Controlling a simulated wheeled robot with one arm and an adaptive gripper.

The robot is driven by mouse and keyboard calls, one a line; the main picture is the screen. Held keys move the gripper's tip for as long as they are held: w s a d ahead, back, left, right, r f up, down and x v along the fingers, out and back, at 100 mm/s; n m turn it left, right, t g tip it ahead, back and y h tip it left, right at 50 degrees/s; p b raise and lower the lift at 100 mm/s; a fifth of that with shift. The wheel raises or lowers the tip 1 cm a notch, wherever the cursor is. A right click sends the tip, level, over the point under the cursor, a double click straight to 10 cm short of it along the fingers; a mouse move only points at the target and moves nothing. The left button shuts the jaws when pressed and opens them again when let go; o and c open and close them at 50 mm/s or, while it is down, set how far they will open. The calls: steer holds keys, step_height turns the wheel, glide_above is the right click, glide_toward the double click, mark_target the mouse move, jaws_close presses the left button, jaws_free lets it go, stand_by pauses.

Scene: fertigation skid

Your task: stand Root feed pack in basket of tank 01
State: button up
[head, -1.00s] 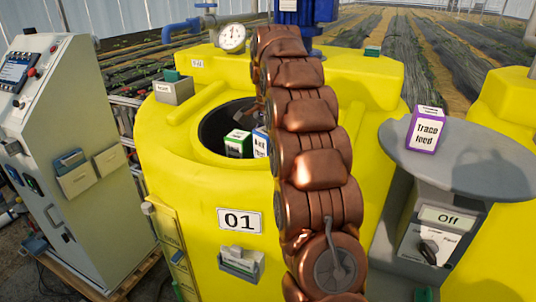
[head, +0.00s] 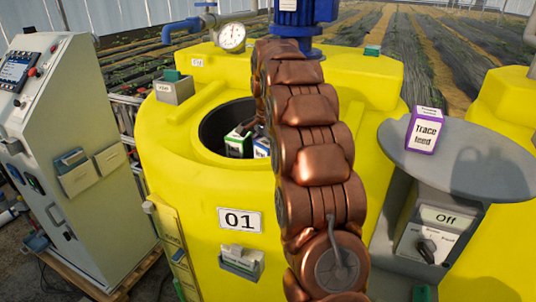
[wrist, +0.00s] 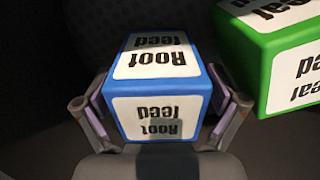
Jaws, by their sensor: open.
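The blue-and-white Root feed pack (wrist: 157,90) stands between the fingers of my gripper (wrist: 158,115) in the wrist view, its label upside down there. My gripper is open, with one finger on each side of the pack; whether they touch it I cannot tell. In the head view the pack (head: 261,147) shows partly, behind my arm, inside the dark round opening (head: 214,129) of yellow tank 01 (head: 185,190). My gripper is mostly hidden there by the arm. The basket itself is too dark to make out clearly.
A green-and-white pack (wrist: 285,60) stands close to the right of the Root feed pack in the wrist view. A purple Trace feed pack (head: 424,131) stands on a grey round shelf (head: 480,165). A gauge (head: 231,37) and blue motor (head: 300,15) rise behind the opening.

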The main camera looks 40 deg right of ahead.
mark_target(268, 141)
steer(key=shift+r, duration=0.1)
stand_by(0.3)
steer(key=shift+w+r+b, duration=0.1)
steer(key=shift+r+b, duration=0.6)
steer(key=shift+r, duration=2.45)
step_height(268, 141, up, 6)
steer(key=p, duration=0.4)
steer(key=shift+f+p, duration=0.2)
steer(key=shift+p, duration=0.15)
steer(key=s+a+f+n+g, duration=0.1)
steer(key=s+a+f+n, duration=0.2)
steer(key=s+a+n, duration=0.9)
steer(key=s+a+f+n, duration=0.1)
steer(key=s+a+f, duration=0.2)
steer(key=s, duration=0.5)
steer(key=s+a+f+n, duration=0.1)
steer(key=s+a+f, duration=0.3)
steer(key=s, duration=0.5)
steer(key=s+a+f+n, duration=0.2)
steer(key=s+a+f, duration=0.2)
steer(key=s, duration=0.4)
steer(key=shift+s+a+g, duration=0.4)
steer(key=shift+a, duration=0.35)
